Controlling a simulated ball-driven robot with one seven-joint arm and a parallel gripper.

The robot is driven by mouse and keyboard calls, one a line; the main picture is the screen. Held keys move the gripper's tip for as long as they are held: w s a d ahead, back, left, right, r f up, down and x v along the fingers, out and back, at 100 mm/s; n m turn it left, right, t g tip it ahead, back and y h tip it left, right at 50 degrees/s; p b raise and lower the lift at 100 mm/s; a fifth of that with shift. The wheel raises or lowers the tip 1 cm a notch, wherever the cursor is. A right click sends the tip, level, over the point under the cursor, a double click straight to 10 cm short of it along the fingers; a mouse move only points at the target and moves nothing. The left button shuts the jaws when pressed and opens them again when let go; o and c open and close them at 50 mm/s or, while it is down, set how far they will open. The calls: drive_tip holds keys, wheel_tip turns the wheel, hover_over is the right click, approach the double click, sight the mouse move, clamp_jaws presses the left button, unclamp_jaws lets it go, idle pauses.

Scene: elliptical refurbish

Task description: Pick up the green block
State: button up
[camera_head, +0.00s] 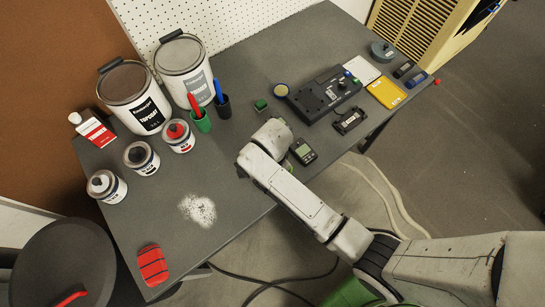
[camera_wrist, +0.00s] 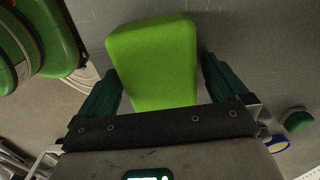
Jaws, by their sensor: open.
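A bright green block (camera_wrist: 152,62) with rounded edges lies large in the middle of the wrist view. My gripper (camera_wrist: 160,80) is open, with one dark green finger on each side of the block's near part. I cannot tell whether either finger touches it. The block's lower end in that view is hidden behind the gripper's crossbar. In the head view my wrist (camera_head: 271,137) is low over the table's front part, and I cannot make out the block or the fingertips there; my arm covers that spot.
On the grey table (camera_head: 225,165) stand paint cans (camera_head: 133,97) at left and pen cups (camera_head: 200,121). A small dark green item (camera_head: 261,105), a tape roll (camera_head: 281,90), a black device (camera_head: 326,93) and a meter (camera_head: 303,151) lie near my wrist. A red striped object (camera_head: 152,265) lies front left.

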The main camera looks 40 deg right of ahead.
drive_tip(key=c, duration=1)
drive_tip(key=shift+r, duration=0.1)
drive_tip(key=shift+r, duration=0.5)
drive_tip(key=s+a+r, duration=0.1)
drive_tip(key=s+r, duration=0.3)
drive_tip(key=s+a+r, duration=0.2)
drive_tip(key=s+r, duration=0.2)
drive_tip(key=s, duration=0.1)
drive_tip(key=s+a+r, duration=0.1)
drive_tip(key=s+r, duration=0.3)
drive_tip(key=shift+s+a+b, duration=0.15)
drive_tip(key=shift+a+b, duration=0.15)
